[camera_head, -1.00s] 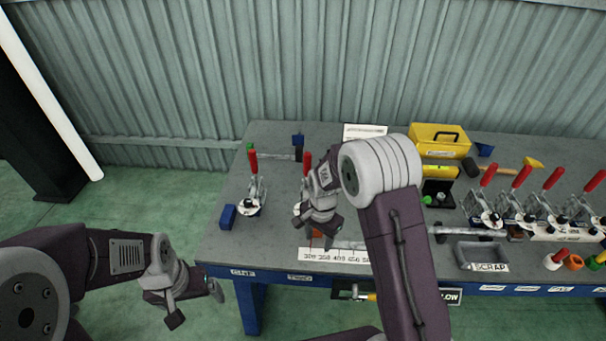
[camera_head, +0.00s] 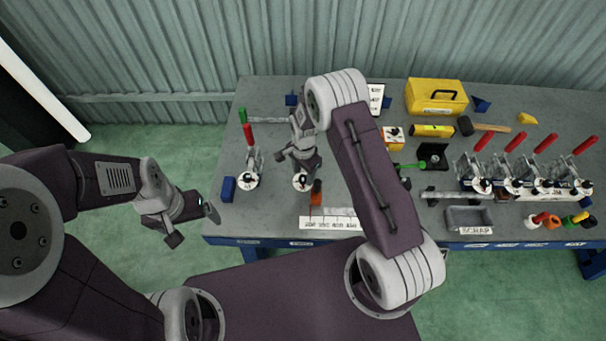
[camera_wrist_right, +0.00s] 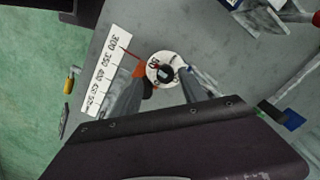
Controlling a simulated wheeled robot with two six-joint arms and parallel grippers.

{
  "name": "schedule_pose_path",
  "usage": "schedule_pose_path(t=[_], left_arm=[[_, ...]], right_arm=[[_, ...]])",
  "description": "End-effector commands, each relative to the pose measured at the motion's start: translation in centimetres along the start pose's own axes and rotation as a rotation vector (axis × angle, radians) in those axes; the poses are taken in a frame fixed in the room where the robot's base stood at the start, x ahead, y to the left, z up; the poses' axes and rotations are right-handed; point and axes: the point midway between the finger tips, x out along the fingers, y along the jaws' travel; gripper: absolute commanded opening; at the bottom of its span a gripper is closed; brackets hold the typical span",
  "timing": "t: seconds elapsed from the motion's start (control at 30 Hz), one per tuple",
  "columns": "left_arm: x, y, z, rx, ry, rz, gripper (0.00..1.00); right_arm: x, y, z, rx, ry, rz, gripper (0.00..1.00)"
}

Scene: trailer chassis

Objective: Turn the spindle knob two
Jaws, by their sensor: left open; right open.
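A white round dial with a dark knob (camera_head: 302,181) sits on the bench, above the edge label that seems to read TWO. In the right wrist view the dark knob (camera_wrist_right: 165,72) is at the dial's centre. My right gripper (camera_wrist_right: 166,82) is open and empty, with one finger on each side of the knob; I cannot tell whether they touch the dial. In the head view my right gripper (camera_head: 303,170) is just over the dial, partly hiding it. My left gripper (camera_head: 210,208) is open and empty in front of the bench.
An orange-and-black object (camera_head: 316,192) stands close to the knob, near a white number scale (camera_head: 330,223). A blue block (camera_head: 228,189) lies at the left edge. A scrap tray (camera_head: 468,217), several red-handled clamps and a yellow toolbox (camera_head: 436,97) are to the right.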

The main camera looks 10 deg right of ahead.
Motion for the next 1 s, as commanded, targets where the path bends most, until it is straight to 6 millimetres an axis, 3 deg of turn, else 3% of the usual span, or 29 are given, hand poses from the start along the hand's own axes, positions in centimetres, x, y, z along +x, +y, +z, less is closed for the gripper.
schedule_pose_path(t=[0.2,0.5,0.7,1.0], left_arm=[[-1.0,0.0,-0.2,0.0,0.001,0.0,0.91],[-1.0,0.0,-0.1,0.0,0.0,0.0,0.91],[-1.0,0.0,-0.1,0.0,0.001,0.0,0.91],[-0.8,0.0,-0.1,0.0,0.001,0.0,0.91]], right_arm=[[2.8,0.0,0.0,0.0,0.0,0.001,0.5],[3.2,0.0,0.0,0.0,0.001,-0.001,0.5],[3.2,0.0,0.0,0.0,0.0,-0.001,0.0],[3.2,0.0,-0.1,-0.01,0.001,-0.002,0.0]])
